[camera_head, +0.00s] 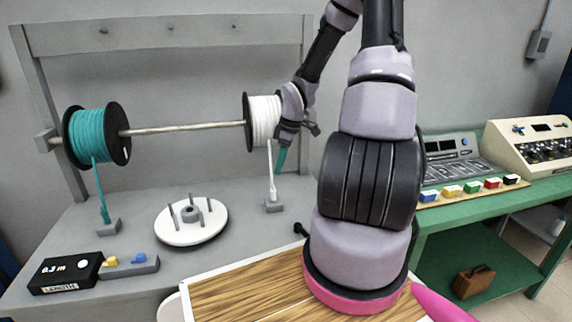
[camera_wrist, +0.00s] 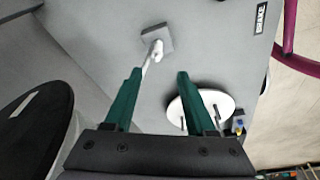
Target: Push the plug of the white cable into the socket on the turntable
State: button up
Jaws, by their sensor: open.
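The white cable (camera_head: 269,157) hangs from the white spool (camera_head: 264,118) down to its plug (camera_head: 273,194), which stands at a small grey block (camera_head: 274,206) on the bench. In the wrist view the white plug and cable (camera_wrist: 153,54) show ahead of the fingertips, nearer the left finger, with the grey block (camera_wrist: 156,36) behind. My gripper (camera_wrist: 159,74) is open, with green fingers; in the head view (camera_head: 280,161) it is above and beside the plug. The white turntable (camera_head: 208,229) carries a grey hub and several posts; which part is the socket I cannot tell.
A teal spool (camera_head: 90,136) sits at the left of the metal rod (camera_head: 185,128), its teal cable ending at another grey block (camera_head: 109,227). A black length display (camera_head: 65,273) and a box with yellow and blue knobs (camera_head: 130,266) stand front left. Bare bench lies between turntable and white plug.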

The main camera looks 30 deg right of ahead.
aim_at(274, 189)
jog(key=shift+n, duration=0.3)
jog(key=x, duration=1.2)
jog(key=shift+w+f, duration=0.15)
jog(key=shift+w, duration=0.15)
grip_shut()
jog(key=c, duration=0.5)
grip_release()
jog(key=shift+c, duration=0.2)
grip_shut()
jog(key=shift+a+v, duration=0.1)
jog(key=shift+v, duration=0.6)
jog(key=shift+a+v, duration=0.15)
jog(key=shift+v, duration=0.5)
